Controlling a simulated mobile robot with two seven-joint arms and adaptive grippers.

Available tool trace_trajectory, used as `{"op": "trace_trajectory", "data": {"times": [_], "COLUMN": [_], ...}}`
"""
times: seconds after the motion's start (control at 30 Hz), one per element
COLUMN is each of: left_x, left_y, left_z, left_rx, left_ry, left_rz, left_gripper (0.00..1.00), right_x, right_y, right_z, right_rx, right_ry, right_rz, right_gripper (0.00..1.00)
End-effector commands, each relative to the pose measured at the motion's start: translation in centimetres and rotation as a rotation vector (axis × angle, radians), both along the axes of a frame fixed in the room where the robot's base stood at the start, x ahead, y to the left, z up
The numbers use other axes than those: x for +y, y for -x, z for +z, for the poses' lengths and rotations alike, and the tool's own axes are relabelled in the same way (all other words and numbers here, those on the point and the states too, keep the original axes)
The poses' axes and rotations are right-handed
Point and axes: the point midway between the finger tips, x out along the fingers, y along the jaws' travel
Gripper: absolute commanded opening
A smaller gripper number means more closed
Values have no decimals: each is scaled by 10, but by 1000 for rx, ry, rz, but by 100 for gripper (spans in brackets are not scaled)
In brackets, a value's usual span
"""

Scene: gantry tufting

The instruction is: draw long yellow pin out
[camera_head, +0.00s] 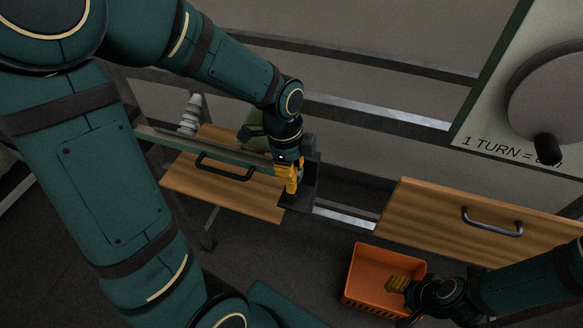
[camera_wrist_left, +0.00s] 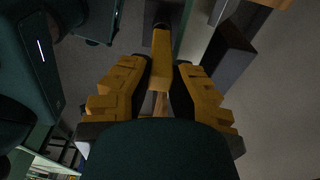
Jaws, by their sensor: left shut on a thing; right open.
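My left gripper (camera_head: 291,180) points down at the dark bracket (camera_head: 308,190) between the two wooden panels. In the left wrist view its yellow-padded fingers (camera_wrist_left: 161,95) are closed around the yellow pin (camera_wrist_left: 160,58), whose broad yellow end shows between and beyond them. How deep the pin sits in the bracket is hidden. In the head view the pin cannot be told apart from the yellow finger pads. My right gripper (camera_head: 397,284) is open and empty at the lower right, over the orange crate's right side.
The orange crate (camera_head: 352,296) stands low in front and looks empty. A left wooden panel (camera_head: 225,190) and a right wooden panel (camera_head: 420,215) carry dark handles. A metal rail (camera_head: 345,217) runs between them. A board with a grey crank wheel (camera_head: 550,90) is at upper right.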

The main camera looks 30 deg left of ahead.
Motion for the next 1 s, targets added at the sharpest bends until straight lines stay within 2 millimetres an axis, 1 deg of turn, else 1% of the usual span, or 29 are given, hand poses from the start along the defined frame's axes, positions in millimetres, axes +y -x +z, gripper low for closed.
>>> {"op": "trace_trajectory", "data": {"times": [1.0], "left_x": [0], "left_y": [0], "left_z": [29], "left_rx": [-2], "left_ry": [1], "left_rz": [0], "left_gripper": [0], "right_x": [0], "right_y": [0], "right_z": [24], "right_rx": [0], "right_ry": [0], "right_rz": [0], "right_gripper": [47]}}
